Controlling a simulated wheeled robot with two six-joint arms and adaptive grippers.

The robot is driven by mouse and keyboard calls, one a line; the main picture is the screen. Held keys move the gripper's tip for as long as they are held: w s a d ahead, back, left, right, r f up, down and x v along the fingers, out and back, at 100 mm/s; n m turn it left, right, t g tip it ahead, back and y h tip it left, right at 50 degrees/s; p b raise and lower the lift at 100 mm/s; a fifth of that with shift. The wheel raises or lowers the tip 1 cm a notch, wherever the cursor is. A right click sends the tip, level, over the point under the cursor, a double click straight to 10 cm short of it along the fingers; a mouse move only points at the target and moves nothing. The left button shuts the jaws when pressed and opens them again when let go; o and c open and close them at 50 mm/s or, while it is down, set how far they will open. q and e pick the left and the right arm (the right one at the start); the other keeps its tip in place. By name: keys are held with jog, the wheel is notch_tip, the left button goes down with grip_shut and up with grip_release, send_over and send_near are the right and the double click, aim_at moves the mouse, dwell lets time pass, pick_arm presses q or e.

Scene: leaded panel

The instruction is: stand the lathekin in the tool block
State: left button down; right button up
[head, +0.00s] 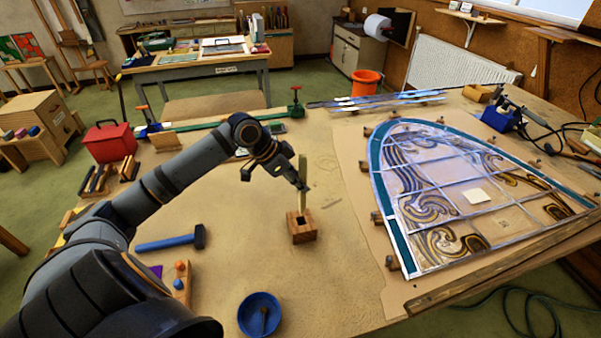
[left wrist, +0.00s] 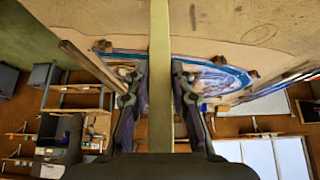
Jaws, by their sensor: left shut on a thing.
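The lathekin, a flat pale wooden strip (head: 303,194), stands nearly upright in the head view. My left gripper (head: 302,186) is shut on it, and its jaws (left wrist: 160,100) close on both sides of the strip (left wrist: 160,50) in the left wrist view. The tool block, a small brown wooden cube (head: 302,234), sits on the bench right below, with a dark square hole in its top. The strip's lower end shows at the back of the block's top, by the hole. I cannot tell whether it touches the block. My right gripper is not in view.
The leaded panel (head: 440,190) lies on a board to the right. A blue-handled hammer (head: 172,241) lies left of the block, and a blue bowl (head: 259,314) stands in front. The bench between block and panel board is clear.

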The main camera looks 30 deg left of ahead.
pick_arm(q)
notch_tip(320, 180, down, 9)
jog(key=b, duration=0.4)
jog(key=shift+a+f, duration=0.15)
jog(key=shift+a, duration=0.05)
dwell(0.6)
jog(key=c, duration=1.2)
grip_release()
jog(key=shift+o, duration=0.5)
notch_tip(320, 180, up, 10)
